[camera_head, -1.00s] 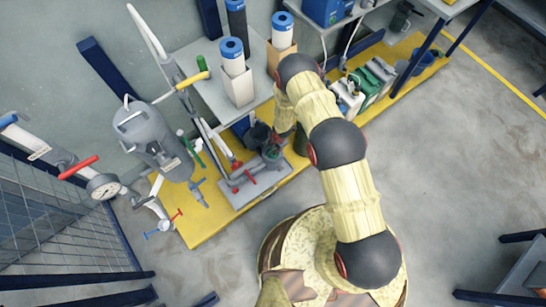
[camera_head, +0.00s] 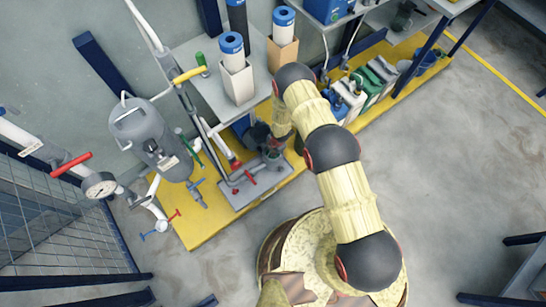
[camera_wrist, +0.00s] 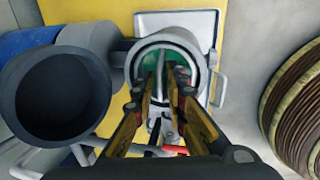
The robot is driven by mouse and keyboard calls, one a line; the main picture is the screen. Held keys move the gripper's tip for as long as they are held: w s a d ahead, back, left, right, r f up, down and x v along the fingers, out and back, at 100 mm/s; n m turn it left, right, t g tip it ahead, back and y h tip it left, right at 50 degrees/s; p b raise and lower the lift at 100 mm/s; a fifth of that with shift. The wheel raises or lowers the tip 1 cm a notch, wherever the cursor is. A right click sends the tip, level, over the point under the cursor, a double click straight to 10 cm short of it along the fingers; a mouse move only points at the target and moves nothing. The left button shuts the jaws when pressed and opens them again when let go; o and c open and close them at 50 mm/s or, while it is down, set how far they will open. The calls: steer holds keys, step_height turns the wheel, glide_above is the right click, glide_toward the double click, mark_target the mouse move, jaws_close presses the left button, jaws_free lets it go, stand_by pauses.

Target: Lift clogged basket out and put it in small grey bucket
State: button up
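The strainer housing (camera_wrist: 185,38) is an open grey cylinder, seen from above in the wrist view. Inside it shows the green basket (camera_wrist: 149,62) with a thin grey handle across its top. My gripper (camera_wrist: 161,84) points down at the housing, its two fingers apart on either side of the handle. I see no firm contact with the handle. A dark grey bucket (camera_wrist: 62,92) stands empty just left of the housing. In the head view the bucket (camera_head: 257,134) is partly hidden behind my wrist, and the housing (camera_head: 271,157) sits below my gripper (camera_head: 273,145).
A red-handled valve (camera_head: 249,178) and pipes stand left of the housing on the yellow platform (camera_head: 200,232). A grey tank (camera_head: 148,138) stands further left. A shelf with filter cartridges (camera_head: 232,55) is behind. Jugs (camera_head: 375,82) stand at right.

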jaws_close()
stand_by(0.6)
step_height(320, 180, up, 18)
steer(key=p, duration=0.7)
stand_by(0.4)
steer(key=shift+f+b, duration=1.95)
steer(key=shift+f, duration=0.35)
